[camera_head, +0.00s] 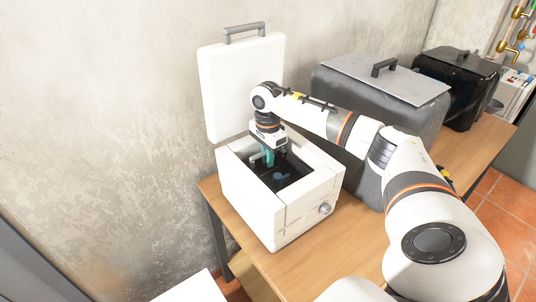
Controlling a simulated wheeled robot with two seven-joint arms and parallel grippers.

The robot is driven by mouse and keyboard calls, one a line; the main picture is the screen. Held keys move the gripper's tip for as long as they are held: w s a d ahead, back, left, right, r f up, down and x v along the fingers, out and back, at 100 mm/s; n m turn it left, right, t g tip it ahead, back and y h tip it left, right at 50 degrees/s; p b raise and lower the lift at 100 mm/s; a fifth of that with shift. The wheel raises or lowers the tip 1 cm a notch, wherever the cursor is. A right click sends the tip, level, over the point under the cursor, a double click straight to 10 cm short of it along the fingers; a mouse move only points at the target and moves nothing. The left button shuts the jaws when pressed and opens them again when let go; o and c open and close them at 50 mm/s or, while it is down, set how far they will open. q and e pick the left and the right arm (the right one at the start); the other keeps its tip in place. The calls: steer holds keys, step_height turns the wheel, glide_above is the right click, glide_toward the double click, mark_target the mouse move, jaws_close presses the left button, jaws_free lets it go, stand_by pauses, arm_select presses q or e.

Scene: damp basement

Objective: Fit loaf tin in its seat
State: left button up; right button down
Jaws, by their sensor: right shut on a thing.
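A white bread-maker-like box (283,203) stands on the wooden table with its lid (240,85) raised at the back. Its top opening is dark inside. The dark loaf tin (291,172) appears to be in this opening, but its edges are hard to tell from the dark cavity, and I cannot tell whether it is seated. A small bluish shape shows low inside. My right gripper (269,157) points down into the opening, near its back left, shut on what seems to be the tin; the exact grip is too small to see. My left gripper is not in view.
A large grey box (385,95) with a handled lid stands right behind the white box. A black container (458,85) stands farther back. The table (318,262) is bare in front of the white box. A concrete wall rises close behind the lid.

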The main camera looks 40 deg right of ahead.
steer(key=shift+f, duration=0.2)
stand_by(0.6)
steer(key=c, duration=1.4)
jaws_free()
steer(key=shift+o, duration=0.2)
step_height(320, 180, up, 12)
steer(key=shift+r+b, duration=0.1)
steer(key=shift+b, duration=0.25)
